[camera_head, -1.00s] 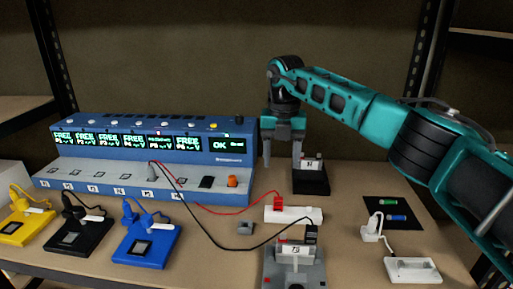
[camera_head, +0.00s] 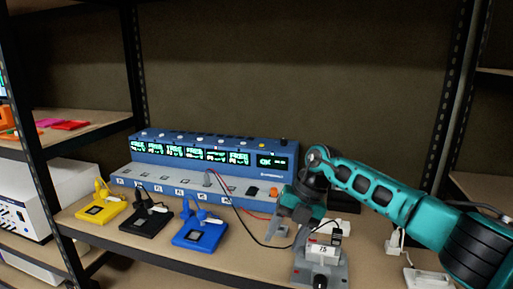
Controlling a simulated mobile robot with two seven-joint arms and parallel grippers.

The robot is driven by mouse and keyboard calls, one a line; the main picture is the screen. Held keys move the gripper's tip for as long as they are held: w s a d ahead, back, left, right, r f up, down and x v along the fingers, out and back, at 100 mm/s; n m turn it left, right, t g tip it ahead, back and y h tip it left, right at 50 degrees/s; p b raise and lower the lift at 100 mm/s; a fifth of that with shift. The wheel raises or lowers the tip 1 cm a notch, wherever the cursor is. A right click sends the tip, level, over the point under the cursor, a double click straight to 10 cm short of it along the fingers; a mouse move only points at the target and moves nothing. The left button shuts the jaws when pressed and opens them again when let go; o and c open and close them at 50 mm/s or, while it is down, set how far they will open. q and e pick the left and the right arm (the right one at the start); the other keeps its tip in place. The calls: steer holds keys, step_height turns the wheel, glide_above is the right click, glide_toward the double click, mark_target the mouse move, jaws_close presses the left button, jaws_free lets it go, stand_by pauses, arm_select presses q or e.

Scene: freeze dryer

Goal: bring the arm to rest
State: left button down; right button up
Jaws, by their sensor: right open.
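My right arm (camera_head: 385,190) comes in from the right, bent at a black joint above the shelf board. My right gripper (camera_head: 287,226) hangs below that joint, open, with nothing seen between its fingers. It is in front of the right end of the blue instrument (camera_head: 205,158) and just behind and left of the grey fixture marked 75 (camera_head: 322,254). Whether it touches anything below is hard to tell. My left gripper is out of view.
Yellow (camera_head: 103,208), black (camera_head: 147,220) and blue (camera_head: 200,231) plug-in modules stand along the front left. Red and black leads run from the instrument past the gripper. A white plug (camera_head: 394,242) is at the right. Shelf uprights (camera_head: 47,150) flank the bay.

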steer(key=s+a+m+t+y+p, duration=0.1)
steer(key=s+a+m+y, duration=0.1)
steer(key=s+a+y, duration=0.45)
steer(key=s+a+m+t+y+p, duration=0.1)
steer(key=s+a+m+t+y, duration=0.2)
steer(key=a+y, duration=0.5)
steer(key=s+d+f+m+t+h+p, duration=0.1)
steer(key=s+d+f+m+t+h, duration=0.15)
steer(key=d+m+t+h, duration=0.55)
steer(key=s+d+f+m+t+h+p, duration=0.15)
steer(key=d+f+m+t, duration=0.35)
steer(key=m, duration=0.7)
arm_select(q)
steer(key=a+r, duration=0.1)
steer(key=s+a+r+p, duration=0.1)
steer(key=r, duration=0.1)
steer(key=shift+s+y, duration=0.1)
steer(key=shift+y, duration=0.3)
arm_select(e)
steer(key=s+d+f+m+g+h, duration=0.5)
steer(key=s+d+f+m+h, duration=0.2)
steer(key=s+d, duration=0.6)
step_height(320, 180, down, 2)
steer(key=shift+s+f, duration=0.2)
steer(key=shift+s, duration=0.15)
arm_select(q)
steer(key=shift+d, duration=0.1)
arm_select(e)
steer(key=shift+a, duration=0.1)
